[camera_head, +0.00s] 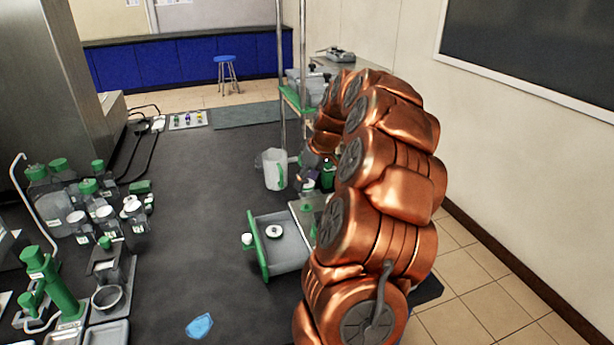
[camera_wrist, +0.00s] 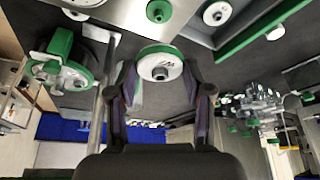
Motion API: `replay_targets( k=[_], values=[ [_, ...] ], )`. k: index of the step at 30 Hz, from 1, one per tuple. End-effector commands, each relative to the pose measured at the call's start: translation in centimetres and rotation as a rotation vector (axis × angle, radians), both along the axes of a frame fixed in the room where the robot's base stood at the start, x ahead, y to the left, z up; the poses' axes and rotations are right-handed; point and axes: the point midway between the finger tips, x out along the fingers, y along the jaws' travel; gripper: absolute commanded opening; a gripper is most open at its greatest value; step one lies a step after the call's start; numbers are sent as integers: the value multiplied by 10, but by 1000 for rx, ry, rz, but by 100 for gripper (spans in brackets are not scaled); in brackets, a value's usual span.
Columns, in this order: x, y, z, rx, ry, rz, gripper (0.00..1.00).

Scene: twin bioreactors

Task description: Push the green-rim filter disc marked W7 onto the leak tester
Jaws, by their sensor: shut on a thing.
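A filter disc with a green rim and a white face (camera_wrist: 160,65) sits between the fingertips of my gripper (camera_wrist: 166,88) in the wrist view. Its face has a dark centre port and a dark mark that looks like a W; the rest is too small to read. The fingers are closed on its two sides. In the head view my arm largely hides the gripper and disc, near the bench's right side.
An open drawer with a green front (camera_head: 263,252) holds a white disc (camera_head: 274,231). A white jug with a green handle (camera_head: 272,170) stands behind it. A blue piece (camera_head: 199,326) lies in front. The dark bench middle is clear.

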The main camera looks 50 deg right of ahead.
Motion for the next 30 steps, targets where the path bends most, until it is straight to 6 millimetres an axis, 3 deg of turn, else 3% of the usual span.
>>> replay_targets(
  k=[18,30],
  values=[
    [0,0,-50,1,1,-1,31],
    [0,0,-55,0,0,-1,31]
  ],
)
